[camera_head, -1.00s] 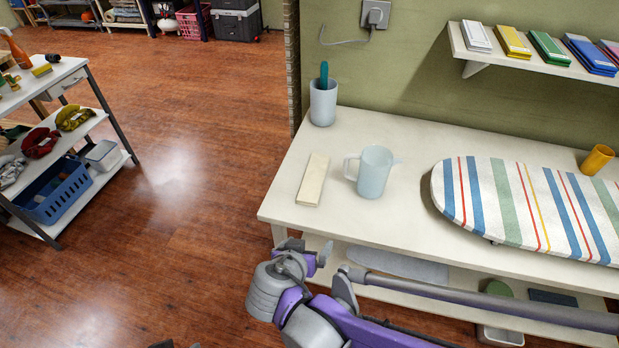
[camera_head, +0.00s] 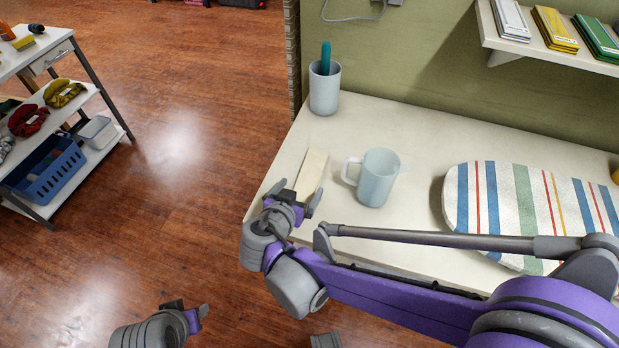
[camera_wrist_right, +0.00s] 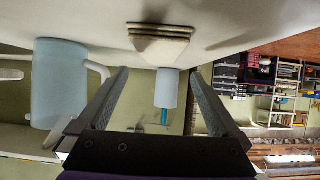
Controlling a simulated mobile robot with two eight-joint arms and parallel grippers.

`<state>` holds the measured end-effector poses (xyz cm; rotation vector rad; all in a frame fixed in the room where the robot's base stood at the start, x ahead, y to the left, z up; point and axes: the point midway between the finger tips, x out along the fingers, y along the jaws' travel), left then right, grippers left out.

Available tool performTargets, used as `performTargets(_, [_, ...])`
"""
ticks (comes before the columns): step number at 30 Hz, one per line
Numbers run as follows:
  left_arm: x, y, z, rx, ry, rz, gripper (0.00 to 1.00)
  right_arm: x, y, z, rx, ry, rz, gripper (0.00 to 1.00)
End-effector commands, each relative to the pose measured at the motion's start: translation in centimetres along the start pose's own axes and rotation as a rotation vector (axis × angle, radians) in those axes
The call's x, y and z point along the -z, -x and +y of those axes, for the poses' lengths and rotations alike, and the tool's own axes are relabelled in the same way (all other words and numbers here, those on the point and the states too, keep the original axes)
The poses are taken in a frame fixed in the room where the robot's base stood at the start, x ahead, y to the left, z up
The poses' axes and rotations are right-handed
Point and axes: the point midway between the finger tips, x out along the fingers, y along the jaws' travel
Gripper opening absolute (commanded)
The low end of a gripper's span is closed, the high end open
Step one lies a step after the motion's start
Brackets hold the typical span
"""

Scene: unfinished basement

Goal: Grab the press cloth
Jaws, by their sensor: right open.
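The press cloth (camera_head: 311,173) looks like a folded cream strip lying flat on the white table, left of the pitcher. In the right wrist view, which is upside down, the layered cloth (camera_wrist_right: 160,45) appears ahead, between the lines of the two fingers. My right gripper (camera_head: 299,197) is open and empty at the near end of the cloth; its fingers (camera_wrist_right: 158,103) show wide apart in the wrist view. I cannot tell whether they touch the cloth. My left gripper (camera_head: 188,308) is low at the bottom of the head view, over the floor, with its jaw state unclear.
A translucent pitcher (camera_head: 378,178) stands just right of the cloth. A white cup (camera_head: 324,92) with a teal item stands behind it. A striped ironing board (camera_head: 510,205) takes up the table's right side. A shelf cart (camera_head: 88,75) stands far left, across open floor.

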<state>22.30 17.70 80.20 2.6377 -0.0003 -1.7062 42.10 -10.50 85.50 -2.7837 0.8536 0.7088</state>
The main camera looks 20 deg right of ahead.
Motion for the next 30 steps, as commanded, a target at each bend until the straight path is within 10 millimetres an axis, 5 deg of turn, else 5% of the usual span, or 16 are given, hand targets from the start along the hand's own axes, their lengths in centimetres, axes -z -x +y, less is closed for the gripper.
performTargets(13, [-0.5, -1.2, 0.0, 0.000, 0.000, -0.004, 0.48, -0.4, -5.2, 0.1, -0.001, 0.000, -0.001, 1.00])
performTargets(22, [-0.5, -1.2, 0.0, 0.000, 0.000, -0.004, 0.48, -0.3, -5.8, 0.2, 0.000, 0.001, -0.001, 1.00])
performTargets(30, [-0.5, -1.2, 0.0, 0.000, 0.000, -0.004, 0.48, -0.3, -5.7, 0.1, 0.001, 0.001, -0.001, 0.55])
